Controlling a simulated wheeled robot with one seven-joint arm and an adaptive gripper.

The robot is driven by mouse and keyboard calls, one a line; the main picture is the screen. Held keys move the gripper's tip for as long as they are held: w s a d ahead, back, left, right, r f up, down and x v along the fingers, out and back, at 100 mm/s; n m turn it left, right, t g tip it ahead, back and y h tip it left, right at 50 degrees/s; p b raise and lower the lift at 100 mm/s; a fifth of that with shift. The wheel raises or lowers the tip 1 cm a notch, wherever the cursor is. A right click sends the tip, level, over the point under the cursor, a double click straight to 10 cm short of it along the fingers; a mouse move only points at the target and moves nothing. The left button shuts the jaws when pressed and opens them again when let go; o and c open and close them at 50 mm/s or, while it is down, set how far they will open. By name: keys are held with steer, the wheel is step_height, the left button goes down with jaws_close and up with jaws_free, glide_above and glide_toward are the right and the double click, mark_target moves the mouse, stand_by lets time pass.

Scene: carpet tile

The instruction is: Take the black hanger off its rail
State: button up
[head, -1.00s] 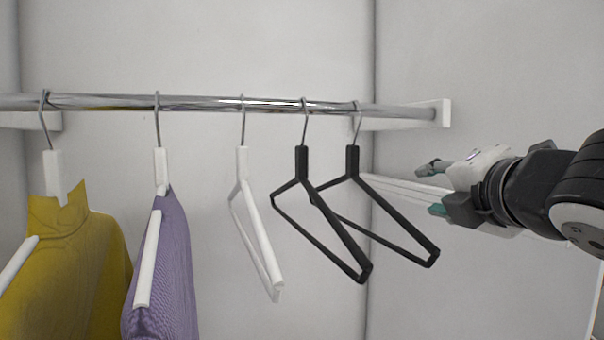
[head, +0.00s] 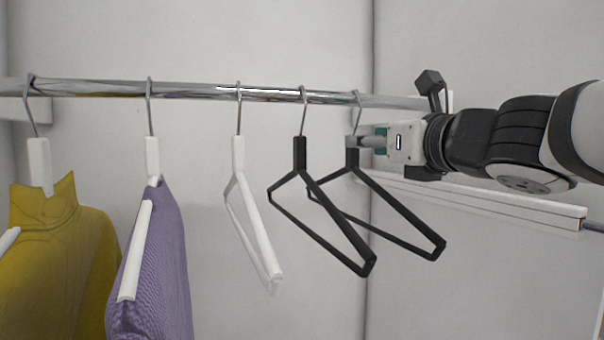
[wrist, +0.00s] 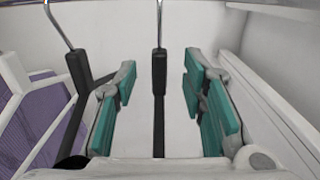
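Two black hangers hang by metal hooks on the chrome rail (head: 190,90). The right black hanger (head: 400,208) is closest to the rail's right end; the other black hanger (head: 300,154) hangs just left of it. My gripper (head: 368,142) is at the neck of the right one, just below its hook. In the wrist view, my gripper (wrist: 160,78) is open, with teal pads on either side of that hanger's upright neck (wrist: 159,72). A gap shows on both sides of the neck. The other black hanger (wrist: 78,72) is outside the left finger.
A white hanger (head: 238,155) hangs to the left, then a purple garment (head: 160,260) and a yellow garment (head: 65,250) on white hangers. A white wall ledge (head: 480,195) runs below my arm. The side wall is close on the right.

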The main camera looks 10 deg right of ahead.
mark_target(352, 154)
steer(key=shift+w+a, duration=0.2)
steer(key=shift+w, duration=0.75)
steer(key=shift+w+a, duration=0.2)
steer(key=shift+w, duration=0.8)
steer(key=shift+w+a, duration=0.2)
steer(key=shift+w, duration=0.75)
jaws_close()
